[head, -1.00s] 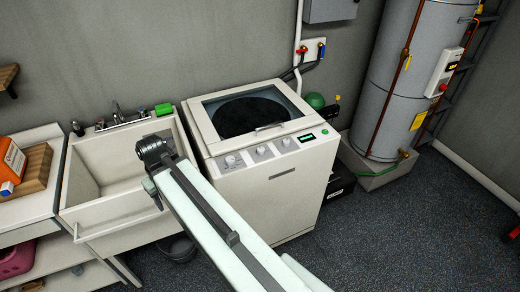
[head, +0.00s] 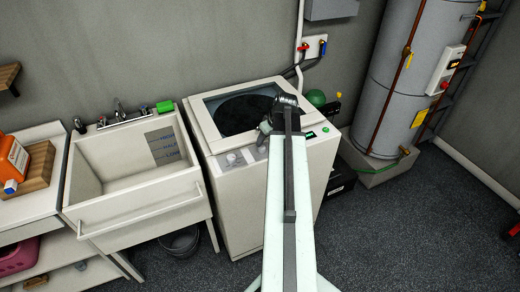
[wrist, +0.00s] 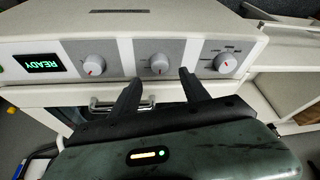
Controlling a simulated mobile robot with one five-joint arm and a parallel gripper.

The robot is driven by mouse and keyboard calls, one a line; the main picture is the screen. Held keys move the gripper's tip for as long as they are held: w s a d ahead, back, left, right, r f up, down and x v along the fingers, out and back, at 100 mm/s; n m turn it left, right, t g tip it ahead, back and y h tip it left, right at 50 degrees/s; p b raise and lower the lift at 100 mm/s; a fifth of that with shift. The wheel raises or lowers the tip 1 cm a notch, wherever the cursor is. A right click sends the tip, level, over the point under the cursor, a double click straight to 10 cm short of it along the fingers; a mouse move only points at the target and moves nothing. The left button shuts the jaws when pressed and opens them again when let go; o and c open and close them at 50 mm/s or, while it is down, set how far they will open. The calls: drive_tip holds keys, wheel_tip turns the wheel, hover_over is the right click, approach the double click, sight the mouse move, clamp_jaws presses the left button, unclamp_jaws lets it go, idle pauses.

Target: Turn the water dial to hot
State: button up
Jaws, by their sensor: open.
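The washing machine (head: 236,205) stands against the wall with its control panel along the top front edge. In the wrist view the panel is upside down. It shows a left dial (wrist: 93,65), a middle dial (wrist: 160,63) and a right dial (wrist: 226,62), all white knobs with red pointer marks. Their labels are too small to read, so I cannot tell which one sets the water. My gripper (wrist: 159,82) is open and empty, its two fingers just short of the middle dial, one to each side of it. In the head view my arm hides part of the panel.
A lit READY display (wrist: 39,63) sits at one end of the panel. The sink (head: 136,199) stands left of the washer, and a grey tank (head: 405,80) stands to the right. A bucket (head: 180,241) is on the floor below the sink.

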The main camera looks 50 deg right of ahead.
sight(262, 147)
drive_tip(key=b+x, duration=0.5)
drive_tip(key=x, duration=0.1)
drive_tip(key=shift+w+f, duration=0.1)
drive_tip(key=shift+f, duration=0.3)
drive_tip(key=shift+r, duration=0.15)
